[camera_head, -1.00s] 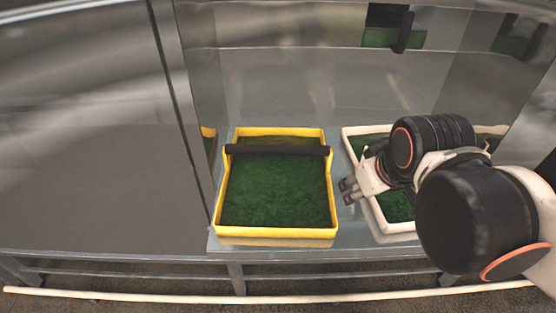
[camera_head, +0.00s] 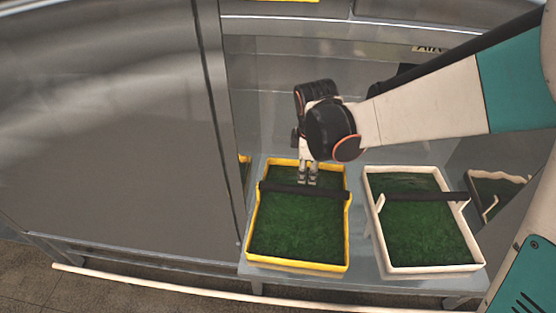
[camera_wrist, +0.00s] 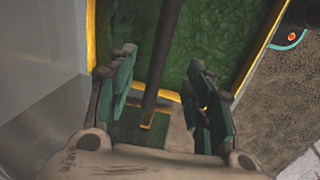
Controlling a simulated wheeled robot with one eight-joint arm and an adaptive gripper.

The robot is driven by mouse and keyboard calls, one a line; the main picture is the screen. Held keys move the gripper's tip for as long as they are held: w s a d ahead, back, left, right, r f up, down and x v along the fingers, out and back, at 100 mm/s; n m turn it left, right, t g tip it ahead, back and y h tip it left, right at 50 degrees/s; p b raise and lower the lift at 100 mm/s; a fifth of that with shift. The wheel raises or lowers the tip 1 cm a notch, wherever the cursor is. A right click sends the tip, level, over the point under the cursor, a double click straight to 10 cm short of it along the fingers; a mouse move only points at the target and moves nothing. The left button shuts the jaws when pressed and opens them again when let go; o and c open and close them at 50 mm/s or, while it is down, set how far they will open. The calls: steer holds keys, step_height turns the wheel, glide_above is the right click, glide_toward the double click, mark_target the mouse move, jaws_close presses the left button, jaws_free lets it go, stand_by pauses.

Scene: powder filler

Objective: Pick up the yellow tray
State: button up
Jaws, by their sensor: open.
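The yellow tray (camera_head: 347,240) sits on the metal shelf, holding green material, with a dark bar handle (camera_head: 300,190) across its upper part. My gripper (camera_head: 308,183) is over the tray's far part, close to the handle. In the wrist view the two fingers (camera_wrist: 162,95) are spread apart, and the dark handle (camera_wrist: 165,45) runs lengthwise in the gap between them. The gripper is open and holds nothing. The yellow tray's rim (camera_wrist: 255,55) also shows in the wrist view. Whether the fingers straddle the handle in height cannot be told.
A white tray (camera_head: 432,268) with green material and a dark bar stands to the right of the yellow tray, with a narrow gap between. Metal walls (camera_head: 222,100) close in the left and back. The shelf's front edge (camera_head: 350,284) lies just before the trays.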

mark_target(304, 188)
steer(key=f+b, duration=0.3)
steer(key=f, duration=0.1)
steer(key=w+f+b, duration=0.1)
steer(key=f+b, duration=0.2)
steer(key=f, duration=0.2)
steer(key=w+f+b, duration=0.1)
steer(key=f+b, duration=0.2)
steer(key=f, duration=0.1)
steer(key=shift+w+a+f, duration=0.15)
steer(key=shift+w+f, duration=0.05)
steer(key=shift+f, duration=0.2)
steer(key=shift+r, duration=0.1)
jaws_close()
